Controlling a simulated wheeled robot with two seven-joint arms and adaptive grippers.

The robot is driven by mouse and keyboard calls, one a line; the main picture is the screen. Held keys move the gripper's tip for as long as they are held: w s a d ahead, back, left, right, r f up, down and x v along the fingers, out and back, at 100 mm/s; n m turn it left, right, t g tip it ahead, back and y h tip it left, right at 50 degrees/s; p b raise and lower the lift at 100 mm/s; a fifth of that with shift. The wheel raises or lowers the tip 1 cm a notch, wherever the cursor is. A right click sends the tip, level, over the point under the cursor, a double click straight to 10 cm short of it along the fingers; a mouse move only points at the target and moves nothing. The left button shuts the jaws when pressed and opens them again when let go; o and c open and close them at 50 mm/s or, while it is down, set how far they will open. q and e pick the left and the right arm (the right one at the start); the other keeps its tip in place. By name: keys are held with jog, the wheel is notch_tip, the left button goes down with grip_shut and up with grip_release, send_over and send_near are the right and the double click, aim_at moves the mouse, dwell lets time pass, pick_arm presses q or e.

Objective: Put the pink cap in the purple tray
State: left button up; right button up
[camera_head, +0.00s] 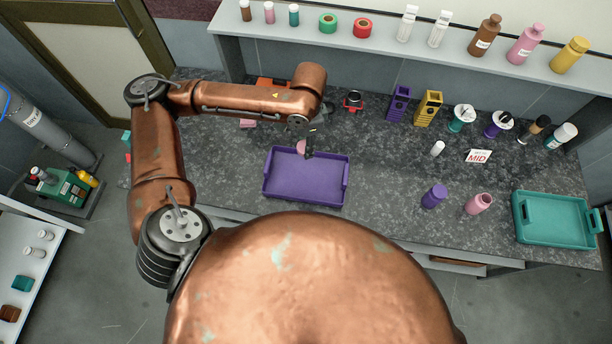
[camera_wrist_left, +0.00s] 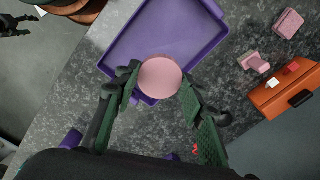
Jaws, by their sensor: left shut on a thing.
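The pink cap (camera_head: 301,147) is a small round piece held at the back edge of the purple tray in the head view. It also shows in the left wrist view (camera_wrist_left: 160,78) as a pink disc between the fingertips. My left gripper (camera_head: 306,150) is shut on it; its green-padded fingers (camera_wrist_left: 160,90) flank the cap. The purple tray (camera_head: 300,184) lies empty on the dark counter; its floor fills the upper middle of the wrist view (camera_wrist_left: 170,32). The cap overlaps the tray's near edge there. A dark shape, apparently my right gripper (camera_wrist_left: 12,25), is small at top left.
A purple bottle (camera_head: 434,196) and a pink bottle (camera_head: 478,204) stand right of the tray. A teal tray (camera_head: 554,220) is at the far right. Purple and yellow racks (camera_head: 428,107) stand behind. An orange box (camera_wrist_left: 287,92) and pink pieces (camera_wrist_left: 288,23) lie near the left arm.

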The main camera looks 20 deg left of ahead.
pick_arm(q)
jog(key=s+d+f+m+p, duration=0.2)
jog(key=s+f+m, duration=0.3)
jog(key=m, duration=0.9)
jog(key=s+d+f+m+p, duration=0.2)
jog(key=s+f+m, duration=0.25)
jog(key=m, duration=0.95)
jog(key=p, duration=0.1)
send_over(288, 175)
jog(key=d, duration=0.1)
jog(key=f, duration=0.9)
jog(key=shift+s+f, duration=0.15)
jog(key=shift+s, duration=0.2)
jog(key=shift+w+a+f, duration=0.25)
jog(key=shift+a+f, duration=0.1)
jog(key=shift+f, duration=0.1)
notch_tip(288, 175, down, 3)
jog(key=shift+w+f+p, duration=0.1)
jog(key=shift+p, duration=0.35)
